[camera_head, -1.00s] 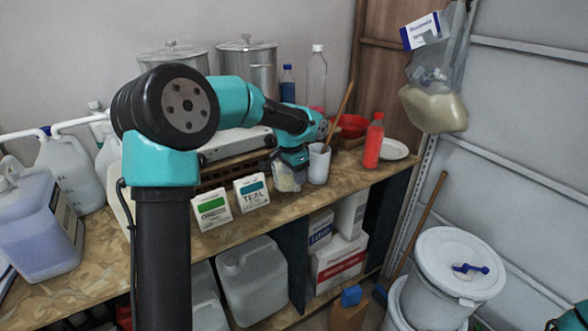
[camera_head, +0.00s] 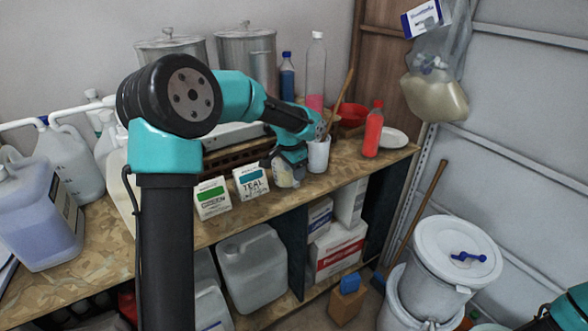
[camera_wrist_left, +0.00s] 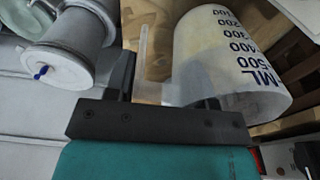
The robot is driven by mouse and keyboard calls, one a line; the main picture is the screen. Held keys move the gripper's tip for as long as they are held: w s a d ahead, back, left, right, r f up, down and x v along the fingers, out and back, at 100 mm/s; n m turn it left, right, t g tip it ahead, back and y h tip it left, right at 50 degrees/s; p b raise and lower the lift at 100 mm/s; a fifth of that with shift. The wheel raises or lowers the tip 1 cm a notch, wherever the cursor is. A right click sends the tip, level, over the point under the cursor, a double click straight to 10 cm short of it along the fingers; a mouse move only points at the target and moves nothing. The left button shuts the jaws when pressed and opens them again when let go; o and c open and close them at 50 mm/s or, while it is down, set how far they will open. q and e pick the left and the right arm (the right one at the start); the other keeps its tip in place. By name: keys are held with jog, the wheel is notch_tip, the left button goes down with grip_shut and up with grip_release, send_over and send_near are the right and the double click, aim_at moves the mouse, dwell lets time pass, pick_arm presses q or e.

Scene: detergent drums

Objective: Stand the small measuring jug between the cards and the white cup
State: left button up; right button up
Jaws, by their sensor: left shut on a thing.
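The small measuring jug (camera_head: 285,176) is clear with blue markings. My left gripper (camera_head: 291,154) is shut on it from above and behind, partly hiding its top. It is between the cards and the white cup, at or just above the bench top; I cannot tell if its base touches. The green card (camera_head: 212,198) and the teal card (camera_head: 251,181) stand to its left. The white cup (camera_head: 318,156) stands to its right with a wooden stick in it. In the left wrist view the jug (camera_wrist_left: 225,55) shows large beside the fingers. My right gripper is not in view.
A red bottle (camera_head: 373,132), a white plate (camera_head: 395,137) and a red bowl (camera_head: 352,116) are right of the cup. Clear and blue bottles and metal pots (camera_head: 246,60) stand behind. The bench (camera_head: 232,224) has a bare strip along its front edge.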

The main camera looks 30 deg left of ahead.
pick_arm(q)
jog(key=shift+f, duration=0.4)
dwell(0.9)
jog(key=o, duration=1.4)
jog(key=shift+r, duration=0.1)
jog(key=r, duration=0.5)
jog(key=s+r, duration=0.1)
jog(key=r, duration=0.5)
jog(key=a+r, duration=0.1)
jog(key=r, duration=0.5)
jog(key=shift+s+r, duration=0.1)
jog(key=shift+s, duration=0.3)
